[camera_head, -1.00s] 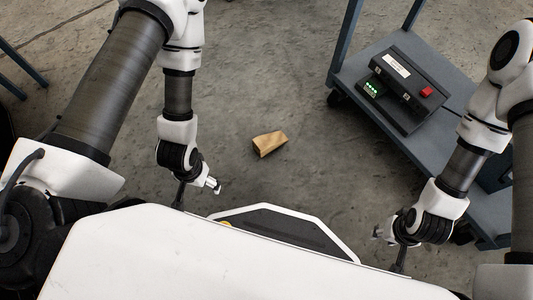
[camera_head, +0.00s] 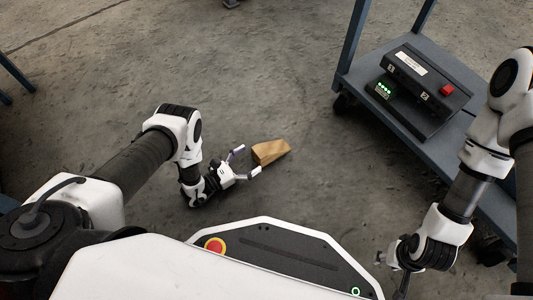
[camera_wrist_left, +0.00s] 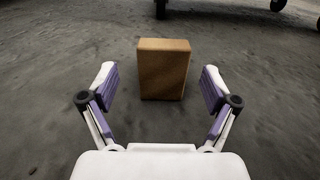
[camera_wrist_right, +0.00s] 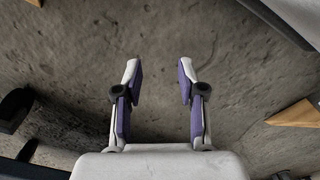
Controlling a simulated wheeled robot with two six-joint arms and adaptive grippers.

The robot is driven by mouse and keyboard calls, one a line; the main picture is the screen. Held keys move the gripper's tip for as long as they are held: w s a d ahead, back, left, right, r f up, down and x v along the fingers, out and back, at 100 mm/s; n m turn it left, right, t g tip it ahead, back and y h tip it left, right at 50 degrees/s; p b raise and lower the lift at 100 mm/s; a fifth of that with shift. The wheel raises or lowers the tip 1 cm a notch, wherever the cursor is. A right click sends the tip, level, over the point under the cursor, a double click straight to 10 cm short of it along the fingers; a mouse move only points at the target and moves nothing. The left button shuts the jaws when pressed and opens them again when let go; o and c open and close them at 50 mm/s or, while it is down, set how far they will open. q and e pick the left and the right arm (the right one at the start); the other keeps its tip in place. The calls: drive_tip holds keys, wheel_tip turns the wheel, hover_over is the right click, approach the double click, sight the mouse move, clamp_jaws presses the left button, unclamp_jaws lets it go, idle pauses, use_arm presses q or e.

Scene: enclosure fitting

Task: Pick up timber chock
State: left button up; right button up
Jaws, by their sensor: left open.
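The timber chock (camera_head: 271,151) is a tan wooden wedge on the concrete floor in the head view. In the left wrist view the chock (camera_wrist_left: 163,70) stands straight ahead, centred, just beyond the fingertips. My left gripper (camera_head: 247,162) is low beside the chock's left end, with its fingers spread toward it; the left wrist view (camera_wrist_left: 158,82) shows the jaws open and empty. My right gripper (camera_wrist_right: 158,72) is open and empty over bare floor. In the right wrist view, a wooden piece (camera_wrist_right: 295,114) shows at the right edge, probably the chock.
A blue-grey cart (camera_head: 365,88) stands at the right, carrying a black box (camera_head: 428,85) with a red button and green lights. Cart wheels (camera_wrist_left: 277,5) show at the top of the left wrist view. The floor around the chock is clear.

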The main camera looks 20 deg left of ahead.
sight(269, 148)
use_arm(q)
drive_tip(key=b+x, duration=0.4)
drive_tip(key=x, duration=0.2)
drive_tip(key=shift+w+d+f, duration=0.1)
drive_tip(key=shift+w+d, duration=0.1)
drive_tip(key=shift+d, duration=0.15)
use_arm(e)
drive_tip(key=f, duration=0.2)
drive_tip(key=w+f, duration=0.1)
drive_tip(key=f, duration=0.2)
drive_tip(key=shift+w, duration=0.2)
use_arm(q)
drive_tip(key=shift+w+d, duration=0.2)
drive_tip(key=shift+w, duration=0.05)
use_arm(e)
drive_tip(key=shift+w, duration=0.1)
use_arm(q)
drive_tip(key=shift+r, duration=0.25)
use_arm(e)
drive_tip(key=shift+r, duration=0.1)
use_arm(q)
drive_tip(key=c, duration=1.4)
